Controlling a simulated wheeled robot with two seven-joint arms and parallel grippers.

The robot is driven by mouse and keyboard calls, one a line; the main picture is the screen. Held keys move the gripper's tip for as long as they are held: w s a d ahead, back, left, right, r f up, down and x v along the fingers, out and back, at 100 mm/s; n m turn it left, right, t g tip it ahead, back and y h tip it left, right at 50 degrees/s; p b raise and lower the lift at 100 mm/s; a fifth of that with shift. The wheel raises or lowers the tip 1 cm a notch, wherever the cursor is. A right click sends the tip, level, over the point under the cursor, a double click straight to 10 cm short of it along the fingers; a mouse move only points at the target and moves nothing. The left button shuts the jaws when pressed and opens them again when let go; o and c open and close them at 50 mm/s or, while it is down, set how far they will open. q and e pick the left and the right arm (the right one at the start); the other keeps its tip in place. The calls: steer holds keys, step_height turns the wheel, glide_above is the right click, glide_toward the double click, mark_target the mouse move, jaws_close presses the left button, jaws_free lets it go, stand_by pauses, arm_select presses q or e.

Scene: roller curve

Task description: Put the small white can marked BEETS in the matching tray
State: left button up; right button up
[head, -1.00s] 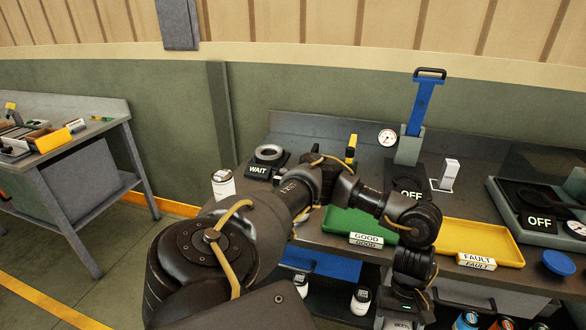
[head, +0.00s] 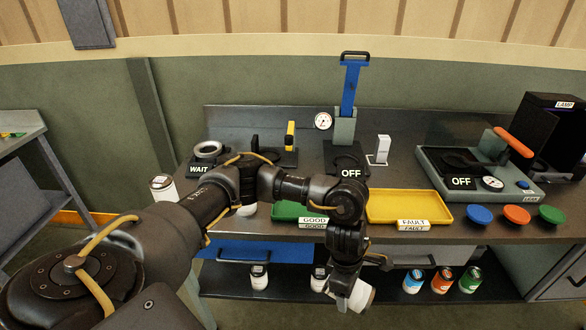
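My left arm crosses the view, and its gripper (head: 346,296) points down in front of the bench's lower shelf. A tilted white can (head: 361,295) is at its fingertips and looks gripped between the fingers. The marking on this can is not readable. Two more white cans with dark labels stand on the lower shelf, one at the left (head: 259,279) and one beside the gripper (head: 319,280). On the bench are a green tray marked GOOD (head: 285,211), partly behind my arm, and a yellow tray marked FAULT (head: 410,206). My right gripper is not in view.
Blue (head: 413,281), orange (head: 442,280) and green (head: 470,280) cans stand on the lower shelf. Coloured buttons (head: 516,215) and an OFF machine (head: 480,180) are at the right. A blue lever (head: 350,88) rises at the back.

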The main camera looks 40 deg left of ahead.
arm_select(q)
steer(key=w+a+r+n+g+h+p, duration=0.15)
steer(key=w+a+r+n+h, duration=0.35)
steer(key=n, duration=1.2)
steer(key=w+a+r+n+t+h+p, duration=0.1)
steer(key=w+a+r+n+p, duration=0.2)
steer(key=w+n, duration=0.9)
steer(key=s+a+r+n+t+y+p, duration=0.1)
steer(key=a+r+n+t+y, duration=0.2)
steer(key=a+n+t, duration=0.3)
steer(key=s+a+r+n+t+y+p, duration=0.2)
steer(key=a+n+t+y, duration=0.4)
steer(key=a+n, duration=0.9)
steer(key=r+n+t, duration=0.1)
steer(key=n, duration=0.2)
steer(key=shift+r, duration=0.35)
steer(key=shift+f+t, duration=0.1)
steer(key=shift+t, duration=0.15)
step_height(320, 180, down, 7)
steer(key=b, duration=0.7)
steer(key=shift+r+b, duration=0.2)
steer(key=shift+b, duration=0.1)
